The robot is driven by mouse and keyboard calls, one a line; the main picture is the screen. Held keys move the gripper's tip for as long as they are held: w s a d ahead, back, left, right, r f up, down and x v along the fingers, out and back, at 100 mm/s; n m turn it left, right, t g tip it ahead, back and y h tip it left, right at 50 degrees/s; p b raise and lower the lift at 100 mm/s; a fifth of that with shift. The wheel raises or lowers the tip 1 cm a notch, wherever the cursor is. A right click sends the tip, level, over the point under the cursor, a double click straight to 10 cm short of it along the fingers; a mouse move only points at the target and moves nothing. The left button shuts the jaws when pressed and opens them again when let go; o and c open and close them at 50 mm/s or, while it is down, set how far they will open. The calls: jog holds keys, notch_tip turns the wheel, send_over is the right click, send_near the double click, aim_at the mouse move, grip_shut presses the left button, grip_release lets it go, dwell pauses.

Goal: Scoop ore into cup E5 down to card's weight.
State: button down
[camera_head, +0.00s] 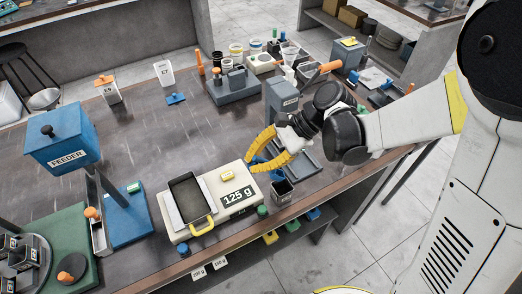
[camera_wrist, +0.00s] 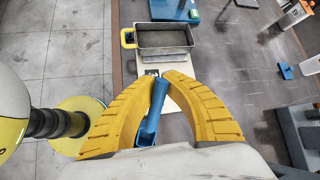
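My gripper (camera_head: 252,161) has its curved yellow fingers over the right end of the scale. In the wrist view the fingertips (camera_wrist: 160,78) close on a slim blue handle (camera_wrist: 155,105); its far end is hidden. The scale (camera_head: 165,218) reads 125 g. A dark pan (camera_head: 187,195) with a yellow handle sits on it, and shows at the top of the wrist view (camera_wrist: 165,50). A dark labelled cup (camera_head: 282,192) stands to the right of the scale; its label is too small to read. I cannot identify cup E5 or the card.
The blue feeder (camera_head: 62,140) stands at the left, with several dark cups (camera_head: 25,252) below it on a green base. A white E7 cup (camera_head: 162,73) and an orange-topped container (camera_head: 107,90) stand at the back. Tools crowd the right. The middle-back of the table is mostly clear.

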jog(key=shift+s+a+f+h+p, duration=0.15)
jog(key=shift+s+a+h+p, duration=0.1)
jog(key=shift+a+h+p, duration=0.6)
jog(key=shift+s+a+f+t+h, duration=0.15)
jog(key=shift+a+f+t+h, duration=0.2)
jog(key=shift+a+f+h, duration=0.55)
jog(key=shift+s+a+f+t+h, duration=0.15)
jog(key=shift+a+f+t+h, duration=0.25)
jog(key=shift+h, duration=0.85)
jog(key=shift+s+a+f+t+h, duration=0.15)
jog(key=shift+a+f+t+h, duration=0.2)
jog(key=shift+a+h, duration=0.6)
jog(key=shift+d, duration=0.2)
jog(key=shift+f, duration=0.1)
